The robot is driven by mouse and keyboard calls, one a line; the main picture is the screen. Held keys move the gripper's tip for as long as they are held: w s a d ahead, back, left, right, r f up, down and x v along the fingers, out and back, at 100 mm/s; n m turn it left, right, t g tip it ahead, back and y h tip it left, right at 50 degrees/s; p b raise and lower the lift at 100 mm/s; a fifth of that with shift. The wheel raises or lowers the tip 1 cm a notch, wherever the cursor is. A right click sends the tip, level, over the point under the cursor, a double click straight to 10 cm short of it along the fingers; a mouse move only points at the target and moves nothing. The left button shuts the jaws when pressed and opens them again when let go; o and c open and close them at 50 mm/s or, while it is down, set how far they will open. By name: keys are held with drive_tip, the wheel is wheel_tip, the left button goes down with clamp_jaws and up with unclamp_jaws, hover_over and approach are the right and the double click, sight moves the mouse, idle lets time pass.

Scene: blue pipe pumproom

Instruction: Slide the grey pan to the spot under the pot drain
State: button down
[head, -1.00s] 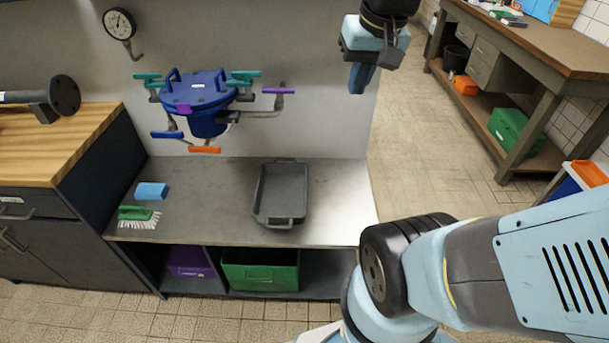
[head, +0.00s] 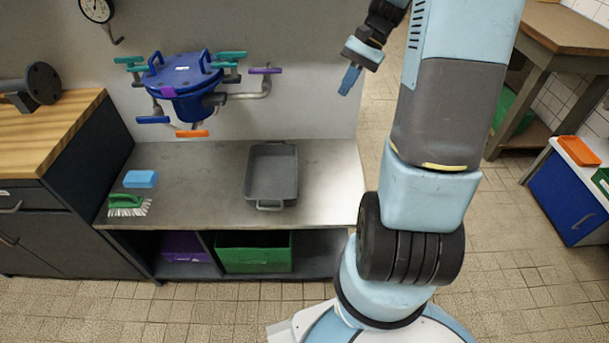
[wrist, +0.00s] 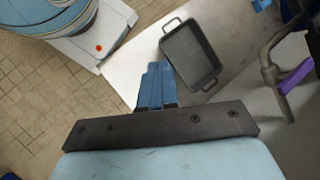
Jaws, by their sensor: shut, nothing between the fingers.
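The grey pan (head: 272,176) is a rectangular tray with end handles, upright on the metal bench (head: 329,182), right of the pot. The blue pot (head: 190,85) is held on the wall above the bench's left part, with colored valve handles around it. An orange-handled valve (head: 192,133) is at its underside. My gripper (head: 349,80) is shut and empty, in the air up and to the right of the pan. In the wrist view my blue fingers (wrist: 155,84) are together, with the pan (wrist: 190,54) beyond them and to their right, apart from them.
A blue sponge (head: 141,179) and a green brush (head: 127,205) lie on the bench's left end. A purple-handled pipe (head: 266,72) juts out right of the pot. A green crate (head: 253,252) sits below. The bench surface between sponge and pan is clear.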

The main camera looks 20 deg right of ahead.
drive_tip(key=w+d+f+m+y, duration=0.1)
drive_tip(key=d+f+m+y, duration=0.15)
drive_tip(key=f, duration=0.45)
drive_tip(key=w+d+f+m+t+y, duration=0.1)
drive_tip(key=d+f+m+y, duration=0.1)
drive_tip(key=d+f, duration=0.3)
drive_tip(key=w+d+f+m+y, duration=0.1)
drive_tip(key=d+f+m+y, duration=0.15)
drive_tip(key=f, duration=0.55)
drive_tip(key=s+d+f+m+t+y, duration=0.2)
drive_tip(key=f+m+t, duration=0.1)
drive_tip(key=f, duration=0.6)
drive_tip(key=s+d+f+m+t+y, duration=0.2)
drive_tip(key=f+m+t, duration=0.15)
drive_tip(key=f, duration=0.55)
drive_tip(key=x, duration=2.3)
drive_tip(key=shift+w+a+f, duration=0.15)
drive_tip(key=shift+w+f, duration=0.05)
drive_tip(key=shift+w, duration=0.2)
